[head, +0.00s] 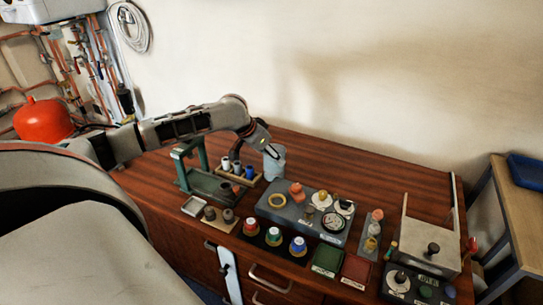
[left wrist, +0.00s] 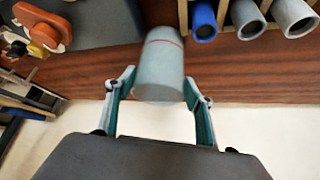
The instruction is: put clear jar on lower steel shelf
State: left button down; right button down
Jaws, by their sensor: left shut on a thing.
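The clear jar (head: 275,163) looks pale grey and translucent in the head view, at the back of the wooden bench. My left gripper (head: 268,148) reaches it from the upper left and is shut on it. In the left wrist view the jar (left wrist: 162,68) is a grey cylinder with a thin red line, between the two fingers of my left gripper (left wrist: 158,100). Whether the jar touches the bench is unclear. I cannot make out a lower steel shelf in either view. My right gripper is not in view.
A wooden rack (head: 247,178) with several cylinders and a green stand (head: 181,165) are left of the jar. A grey board (head: 270,205) with dials lies in front. A pale box (head: 431,232) stands at right. The bench's back right (head: 390,180) is clear.

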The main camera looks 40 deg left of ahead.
pick_arm(q)
jog(key=c, duration=0.9)
grip_release()
jog(key=shift+o, duration=0.2)
